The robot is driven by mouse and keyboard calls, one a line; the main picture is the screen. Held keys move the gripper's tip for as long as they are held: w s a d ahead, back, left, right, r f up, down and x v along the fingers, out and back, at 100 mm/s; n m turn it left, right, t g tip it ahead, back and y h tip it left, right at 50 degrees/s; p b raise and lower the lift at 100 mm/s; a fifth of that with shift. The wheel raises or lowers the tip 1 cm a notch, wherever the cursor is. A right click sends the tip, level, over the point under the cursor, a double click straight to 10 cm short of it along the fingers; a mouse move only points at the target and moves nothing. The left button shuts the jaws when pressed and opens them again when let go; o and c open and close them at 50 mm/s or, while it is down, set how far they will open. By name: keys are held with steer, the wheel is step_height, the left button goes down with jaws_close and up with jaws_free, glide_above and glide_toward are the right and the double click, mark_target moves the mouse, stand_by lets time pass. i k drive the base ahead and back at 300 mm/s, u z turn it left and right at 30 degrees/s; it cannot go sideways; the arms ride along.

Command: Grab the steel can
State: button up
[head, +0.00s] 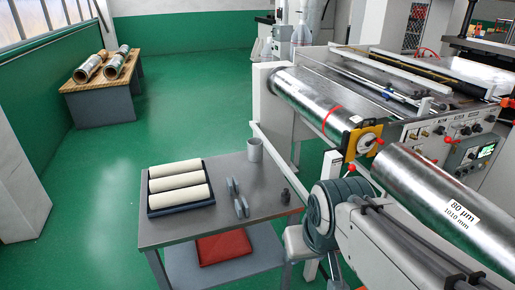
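The steel can (254,149) is a small grey cylinder standing upright at the back right of the grey work table (165,235). It is in plain view, with nothing in front of it. My arm comes in from the bottom right, and its rounded grey joint is right of the table. My gripper cannot be made out in this view, so its state does not show.
On the table are a dark tray (151,211) with white rolls, a grey two-part bracket (238,200) and a small dark piece (285,196). A red item (223,247) lies on the lower shelf. A large machine (420,120) with metal rolls stands at right. Green floor is open at left.

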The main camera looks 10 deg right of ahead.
mark_target(255, 146)
steer(key=i, duration=1.5)
